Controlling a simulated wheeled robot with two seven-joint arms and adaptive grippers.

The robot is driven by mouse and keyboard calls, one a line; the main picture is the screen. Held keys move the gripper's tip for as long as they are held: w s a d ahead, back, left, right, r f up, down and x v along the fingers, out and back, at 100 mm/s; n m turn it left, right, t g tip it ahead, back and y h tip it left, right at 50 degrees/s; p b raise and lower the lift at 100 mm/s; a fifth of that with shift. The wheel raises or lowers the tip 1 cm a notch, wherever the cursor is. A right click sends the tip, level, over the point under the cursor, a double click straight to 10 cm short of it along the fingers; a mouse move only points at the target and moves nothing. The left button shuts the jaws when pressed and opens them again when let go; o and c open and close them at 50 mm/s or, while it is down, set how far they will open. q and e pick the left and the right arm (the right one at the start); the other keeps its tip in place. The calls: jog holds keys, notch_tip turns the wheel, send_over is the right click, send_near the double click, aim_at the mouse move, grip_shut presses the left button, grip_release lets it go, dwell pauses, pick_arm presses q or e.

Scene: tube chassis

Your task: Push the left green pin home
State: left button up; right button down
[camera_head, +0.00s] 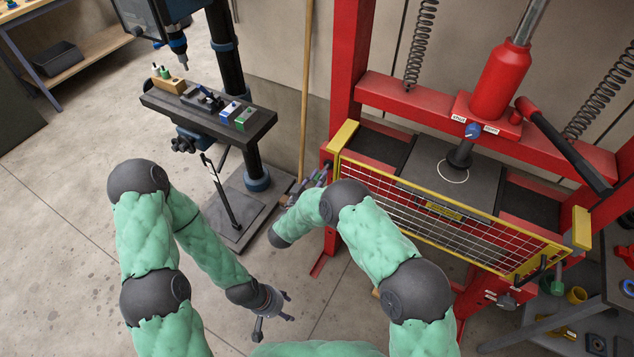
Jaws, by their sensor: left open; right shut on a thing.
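The left green pin (328,166) is at the left end of the yellow-framed mesh guard (440,205), on the red press frame. It shows only as a small patch, mostly hidden by my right gripper. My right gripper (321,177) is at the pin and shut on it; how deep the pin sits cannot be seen. My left gripper (279,307) is open and empty, low over the bare floor, well apart from the guard.
The red press (350,60) stands behind the guard. A drill press table (262,123) at the upper left carries a vise, blue and green blocks and a wooden block (169,84). A wooden pole (306,90) leans between them. The floor at left is clear.

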jog(key=shift+x, duration=1.15)
jog(key=c, duration=0.9)
grip_release()
jog(key=shift+c, duration=0.2)
jog(key=shift+s, duration=0.1)
jog(key=v, duration=1.2)
